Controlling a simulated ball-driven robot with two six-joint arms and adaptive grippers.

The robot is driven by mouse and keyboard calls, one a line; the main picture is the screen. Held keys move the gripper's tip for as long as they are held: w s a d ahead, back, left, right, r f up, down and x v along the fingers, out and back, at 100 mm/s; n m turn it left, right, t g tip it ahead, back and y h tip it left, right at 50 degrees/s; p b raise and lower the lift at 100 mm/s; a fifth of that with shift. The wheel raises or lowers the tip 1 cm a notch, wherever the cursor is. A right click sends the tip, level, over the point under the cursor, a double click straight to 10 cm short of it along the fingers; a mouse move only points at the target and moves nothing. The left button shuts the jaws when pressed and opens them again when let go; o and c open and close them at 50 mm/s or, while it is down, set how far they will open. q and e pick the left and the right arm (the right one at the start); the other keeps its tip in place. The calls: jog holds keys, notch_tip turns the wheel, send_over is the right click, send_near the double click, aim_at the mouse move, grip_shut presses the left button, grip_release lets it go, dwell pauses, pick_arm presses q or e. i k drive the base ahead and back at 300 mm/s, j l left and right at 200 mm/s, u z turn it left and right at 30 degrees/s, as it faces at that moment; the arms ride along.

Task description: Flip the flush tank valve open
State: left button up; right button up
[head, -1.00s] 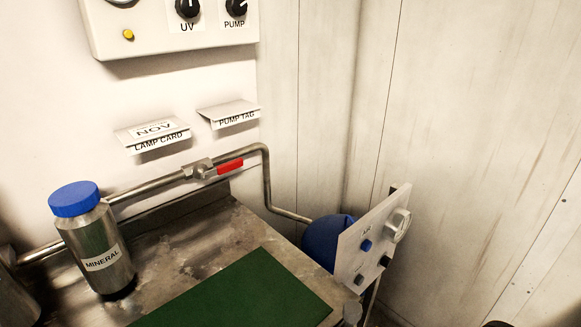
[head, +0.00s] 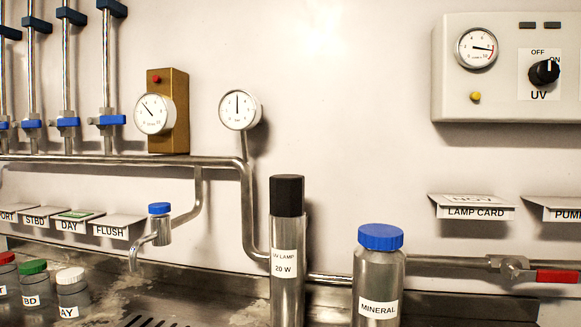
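Several vertical pipes with blue valve handles stand at the left of the head view. The rightmost lower blue handle (head: 112,120) lies crosswise to its pipe (head: 106,70). A label holder reading FLUSH (head: 110,231) is on the wall below it, the last in a row after DAY (head: 72,225). No label sits directly on the valves, so I cannot tell for sure which is the flush tank valve. A red-handled valve (head: 557,276) is on the lower pipe at right, its handle along the pipe. Neither gripper is in view.
A UV lamp tube (head: 286,240) and a blue-capped MINERAL bottle (head: 379,275) stand on the counter in front of the lower pipe. A small blue-topped tap (head: 160,225) hangs at left. Capped jars (head: 72,290) stand at lower left.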

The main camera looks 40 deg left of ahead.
aim_at(115, 119)
jog(key=k+j+u, duration=0.3)
jog(key=j+u, duration=0.15)
jog(key=u, duration=1.3)
